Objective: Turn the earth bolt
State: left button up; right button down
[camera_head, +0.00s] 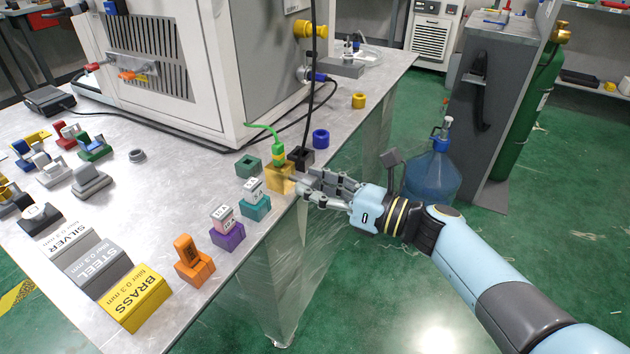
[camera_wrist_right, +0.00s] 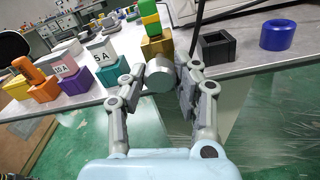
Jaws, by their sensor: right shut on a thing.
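The earth bolt shows in the right wrist view as a grey round head (camera_wrist_right: 160,78) on the near side of a brass block (camera_wrist_right: 156,48). The block also shows in the head view (camera_head: 279,181) at the table edge. A green and yellow plug with a green wire (camera_head: 279,155) stands in the top of the block. My right gripper (camera_head: 308,182) is at the block's side, shut on the bolt head, with one finger on each side of it. The fingers hide much of the bolt in the head view. My left gripper is not in view.
Several colored blocks line the table edge, including a teal one (camera_head: 256,207), a purple one (camera_head: 227,236) and an orange one (camera_head: 193,262). A black square socket (camera_head: 300,158) and a blue ring (camera_head: 321,138) stand beyond the brass block. A large grey machine (camera_head: 255,70) is behind.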

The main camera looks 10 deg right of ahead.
jog(key=shift+s+f+m, duration=0.1)
jog(key=shift+f+m, duration=0.05)
jog(key=shift+m, duration=0.15)
dwell(0.4)
jog(key=c, duration=1)
grip_release()
jog(key=v, duration=1.2)
